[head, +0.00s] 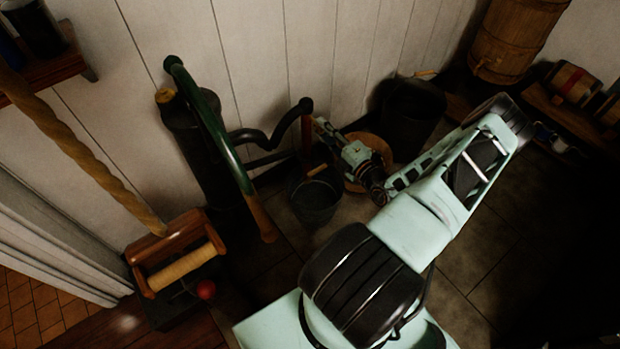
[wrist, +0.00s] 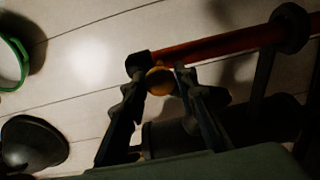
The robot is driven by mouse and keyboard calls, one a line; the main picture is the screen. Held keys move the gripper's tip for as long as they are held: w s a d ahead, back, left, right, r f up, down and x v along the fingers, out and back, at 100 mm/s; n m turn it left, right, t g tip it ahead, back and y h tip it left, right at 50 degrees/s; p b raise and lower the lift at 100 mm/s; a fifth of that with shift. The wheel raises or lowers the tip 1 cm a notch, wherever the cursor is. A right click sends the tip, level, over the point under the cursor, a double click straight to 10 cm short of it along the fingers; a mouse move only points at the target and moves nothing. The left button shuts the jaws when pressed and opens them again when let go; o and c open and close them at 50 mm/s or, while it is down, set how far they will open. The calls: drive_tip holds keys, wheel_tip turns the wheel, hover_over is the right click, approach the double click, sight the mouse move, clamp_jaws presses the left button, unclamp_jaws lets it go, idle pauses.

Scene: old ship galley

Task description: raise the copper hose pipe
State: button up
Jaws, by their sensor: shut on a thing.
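The copper hose pipe (head: 306,132) shows in the head view as a short reddish-brown length below a black elbow on the pump's dark curved tube. In the wrist view the reddish pipe (wrist: 225,42) runs from a black ring at right to my fingers. My gripper (head: 320,126) reaches the pipe from the right in the head view. In the wrist view my gripper (wrist: 159,70) has its two dark fingers at the pipe's left end, with a round orange-brown piece between them. It is shut on the pipe; the exact contact is in shadow.
A dark bucket (head: 316,200) stands below the pipe, and a black tub (head: 412,108) behind my arm. The pump's green lever (head: 222,130) is at left. A wooden barrel (head: 515,38) hangs at upper right. The plank wall is close behind; floor tiles at right are dim.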

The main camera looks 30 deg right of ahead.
wheel_tip(320, 180, up, 13)
drive_tip(key=p, duration=0.8)
drive_tip(key=shift+f+p, duration=0.2)
drive_tip(key=shift+p, duration=0.1)
drive_tip(key=shift+w, duration=0.1)
drive_tip(key=o, duration=1.3)
drive_tip(key=shift+f, duration=0.1)
drive_tip(key=shift+c, duration=0.2)
drive_tip(key=s+p, duration=0.1)
drive_tip(key=s, duration=1)
drive_tip(key=shift+d, duration=0.4)
drive_tip(key=shift+s, duration=0.1)
